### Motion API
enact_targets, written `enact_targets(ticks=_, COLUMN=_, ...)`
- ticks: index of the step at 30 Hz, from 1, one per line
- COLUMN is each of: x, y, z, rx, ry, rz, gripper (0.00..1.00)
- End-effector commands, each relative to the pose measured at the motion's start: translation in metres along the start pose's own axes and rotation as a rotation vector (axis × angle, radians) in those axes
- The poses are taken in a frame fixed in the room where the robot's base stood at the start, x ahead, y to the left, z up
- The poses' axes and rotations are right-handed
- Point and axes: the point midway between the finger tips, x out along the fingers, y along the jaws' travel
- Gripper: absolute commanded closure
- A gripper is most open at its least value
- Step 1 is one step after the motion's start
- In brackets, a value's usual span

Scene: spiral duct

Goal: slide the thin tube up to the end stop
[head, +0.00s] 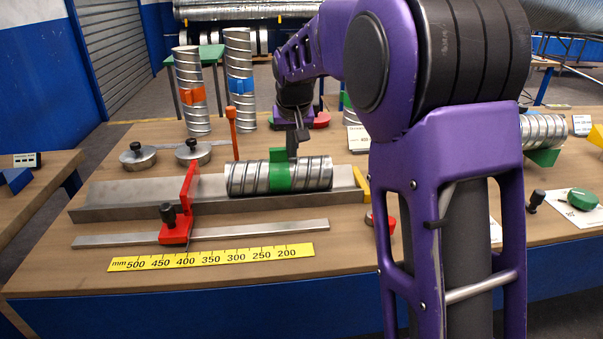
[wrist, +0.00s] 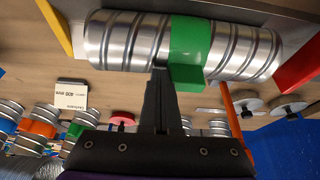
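A ribbed silver tube (head: 245,177) with a green band and upright green tab (head: 277,157) lies along a grey metal rail. In the wrist view the tube (wrist: 125,40) lies across the top, with the green band (wrist: 190,40) on it. A yellow end piece (head: 361,184) stands at the rail's right end and a red stop (head: 186,200) crosses the rail at left. Both are apart from the tube. My gripper (head: 292,152) points down just right of the green tab. In the wrist view its fingers (wrist: 159,75) are together beside the tab, holding nothing visible; contact is unclear.
A yellow millimetre scale (head: 210,257) and a flat metal bar (head: 280,230) lie in front of the rail. Upright tubes with an orange clip (head: 192,97) and a blue clip (head: 240,85) stand behind. Round metal weights (head: 138,156) sit back left. My arm hides part of the right side.

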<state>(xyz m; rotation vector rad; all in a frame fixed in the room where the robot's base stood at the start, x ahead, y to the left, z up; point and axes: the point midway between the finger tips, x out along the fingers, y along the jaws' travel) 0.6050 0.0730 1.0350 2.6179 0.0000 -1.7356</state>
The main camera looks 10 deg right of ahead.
Motion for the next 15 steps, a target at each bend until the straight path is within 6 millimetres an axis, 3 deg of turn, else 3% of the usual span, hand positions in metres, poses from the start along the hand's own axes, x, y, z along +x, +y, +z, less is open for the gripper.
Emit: enact_targets(ticks=15, x=0.000, y=-0.027, z=0.000, rx=-0.002, ry=-0.001, rz=-0.001, gripper=1.00)
